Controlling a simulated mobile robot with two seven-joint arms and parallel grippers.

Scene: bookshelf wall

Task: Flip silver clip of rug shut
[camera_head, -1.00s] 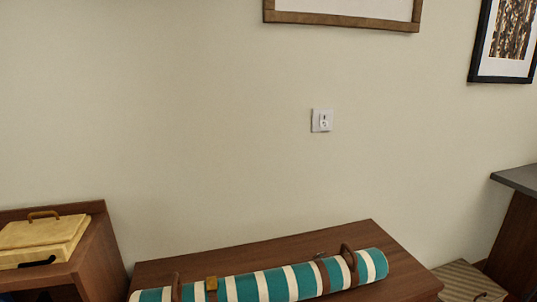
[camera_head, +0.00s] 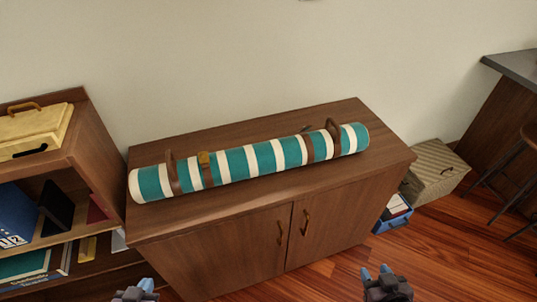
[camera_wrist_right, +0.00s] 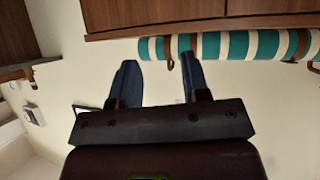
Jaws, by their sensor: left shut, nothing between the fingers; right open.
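The rolled rug (camera_head: 265,160), striped teal and white, lies along the top of a wooden cabinet. A small grey piece, apparently the silver clip (camera_head: 306,129), shows at the rug's back edge beside the right brown strap; it is too small to tell its position. A gold clip (camera_head: 204,158) sits by the left strap. My left gripper (camera_head: 147,285) is shut and empty at the bottom left, in front of the cabinet. My right gripper (camera_head: 375,273) is open and empty at the bottom right, apart from the rug. The right wrist view shows its spread fingers (camera_wrist_right: 158,75) and part of the rug (camera_wrist_right: 238,46).
The cabinet (camera_head: 225,255) has two closed doors. A shelf unit (camera_head: 95,130) stands at its left with a yellow box (camera_head: 35,130) on top. A woven box (camera_head: 435,172) and a blue bin (camera_head: 393,220) are at its right. The wall behind is bare.

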